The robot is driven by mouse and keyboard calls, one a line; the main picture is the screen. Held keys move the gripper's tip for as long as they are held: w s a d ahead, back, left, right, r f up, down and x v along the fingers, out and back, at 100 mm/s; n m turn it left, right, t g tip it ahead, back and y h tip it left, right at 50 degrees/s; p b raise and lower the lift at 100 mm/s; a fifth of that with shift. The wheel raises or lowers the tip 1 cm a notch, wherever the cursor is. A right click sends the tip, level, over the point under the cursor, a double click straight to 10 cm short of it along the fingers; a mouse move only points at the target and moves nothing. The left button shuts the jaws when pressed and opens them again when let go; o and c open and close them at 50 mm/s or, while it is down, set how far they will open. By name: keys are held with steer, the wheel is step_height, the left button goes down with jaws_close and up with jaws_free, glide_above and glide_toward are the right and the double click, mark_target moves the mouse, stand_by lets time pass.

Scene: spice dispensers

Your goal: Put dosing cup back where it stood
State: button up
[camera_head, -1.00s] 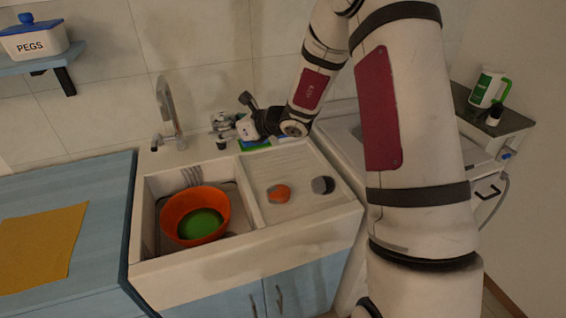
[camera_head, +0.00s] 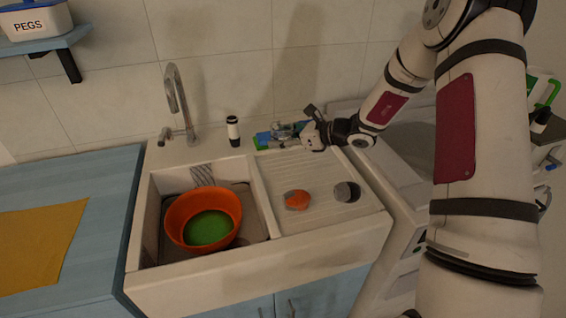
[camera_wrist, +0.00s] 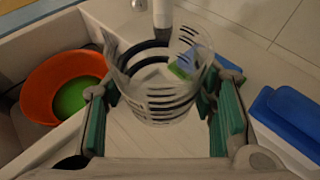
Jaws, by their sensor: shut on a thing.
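The dosing cup (camera_wrist: 158,88) is clear with dark measuring lines. In the wrist view it sits between the green-padded fingers of my gripper (camera_wrist: 160,108), which is shut on it. In the head view my gripper (camera_head: 287,132) is at the back of the sink's ribbed drainboard (camera_head: 318,217), near the wall. The cup is too small to make out clearly there. A green and blue flat item (camera_head: 264,139) lies just left of the gripper, and a black and white bottle (camera_head: 233,131) stands further left. Whether the cup touches the surface below, I cannot tell.
An orange bowl (camera_head: 178,224) with something green inside sits in the basin. An orange item (camera_head: 297,200) and a grey round item (camera_head: 346,191) lie on the drainboard. The faucet (camera_head: 174,95) stands behind the basin. A white box with a blue lid (camera_wrist: 290,108) is close right of the gripper.

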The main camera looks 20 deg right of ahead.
mark_target(282, 167)
step_height(282, 167, down, 8)
steer(key=shift+r, duration=0.25)
steer(key=shift+f, duration=0.15)
steer(key=o, duration=1.3)
steer(key=shift+c, duration=0.2)
